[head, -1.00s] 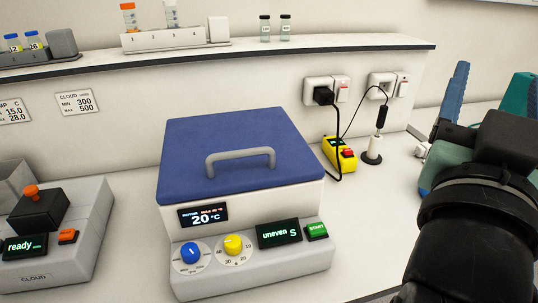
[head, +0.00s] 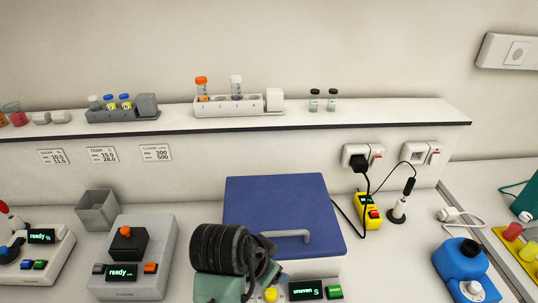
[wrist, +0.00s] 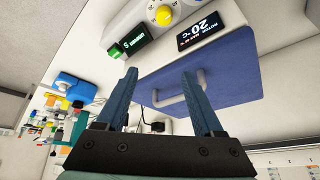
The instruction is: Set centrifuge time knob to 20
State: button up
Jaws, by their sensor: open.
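The centrifuge has a blue lid (head: 275,205) with a grey handle (head: 286,236). Its yellow knob (head: 271,295) shows at the bottom edge of the head view, beside my arm. The yellow knob (wrist: 163,15) and its white dial are also at the top of the wrist view; its setting is too small to read. The display (head: 308,291) reads "uneven S", beside the green start button (head: 335,292). The blue knob is out of sight. My gripper (wrist: 159,74) is open and empty, its two blue fingers apart, with the lid and handle beyond them. Its fingertips are hidden in the head view.
A grey device (head: 137,245) with a "ready" display stands left of the centrifuge. A yellow box (head: 367,212) with a cable is behind on the right. A blue device (head: 462,265) stands at the right. The rear shelf (head: 420,109) holds racks and vials.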

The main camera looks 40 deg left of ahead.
aim_at(270, 293)
jog(key=s+f+g, duration=0.1)
jog(key=s+f, duration=0.2)
jog(key=s, duration=0.1)
jog(key=shift+h, duration=0.4)
jog(key=x, duration=0.4)
jog(key=p+x, duration=0.1)
jog(key=x, duration=0.3)
jog(key=a+p+x, duration=0.1)
jog(key=x, duration=0.3)
jog(key=shift+w+f, duration=0.2)
grip_shut()
